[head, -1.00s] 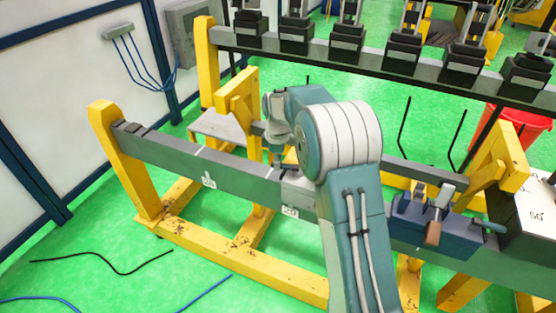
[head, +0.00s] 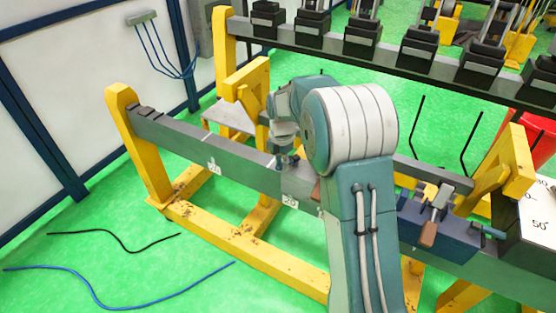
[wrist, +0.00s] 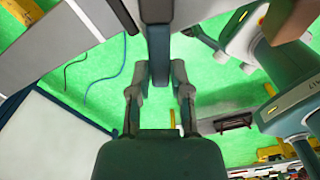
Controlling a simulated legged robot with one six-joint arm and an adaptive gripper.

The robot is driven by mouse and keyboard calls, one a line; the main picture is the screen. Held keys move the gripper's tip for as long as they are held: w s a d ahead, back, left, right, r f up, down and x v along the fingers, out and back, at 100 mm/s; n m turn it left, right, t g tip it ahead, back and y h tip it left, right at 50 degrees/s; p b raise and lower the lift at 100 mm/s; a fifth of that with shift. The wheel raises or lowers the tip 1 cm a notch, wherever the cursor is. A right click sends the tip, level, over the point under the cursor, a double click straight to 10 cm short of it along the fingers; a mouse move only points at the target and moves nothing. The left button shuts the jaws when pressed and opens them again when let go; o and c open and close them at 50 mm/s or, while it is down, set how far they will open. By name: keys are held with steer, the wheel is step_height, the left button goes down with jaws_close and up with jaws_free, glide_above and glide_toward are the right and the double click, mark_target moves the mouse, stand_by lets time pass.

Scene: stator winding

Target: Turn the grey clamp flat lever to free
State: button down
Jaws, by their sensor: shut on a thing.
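The grey clamp (head: 298,182) sits on the long grey beam (head: 240,165), near a white "20" label, partly hidden behind my arm. My gripper (head: 284,158) is low over the beam at the clamp's left side; its fingertips are small and unclear in the head view.
A blue clamp (head: 428,225) with a brown-ended handle is farther right on the beam. Yellow stands (head: 140,150) carry the beam. A rear rail (head: 400,65) holds several black blocks. Cables (head: 105,290) lie on the open green floor at the left.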

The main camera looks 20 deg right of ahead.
steer(key=shift+s+d+n, duration=0.35)
steer(key=shift+s+n, duration=0.1)
steer(key=shift+n, duration=0.65)
steer(key=shift+s+d+n, duration=0.3)
steer(key=shift+s+n, duration=0.1)
steer(key=shift+n, duration=0.7)
steer(key=c, duration=0.6)
jaws_free()
steer(key=shift+d, duration=0.1)
steer(key=shift+o, duration=0.2)
steer(key=shift+r, duration=0.1)
step_height(320, 180, up, 12)
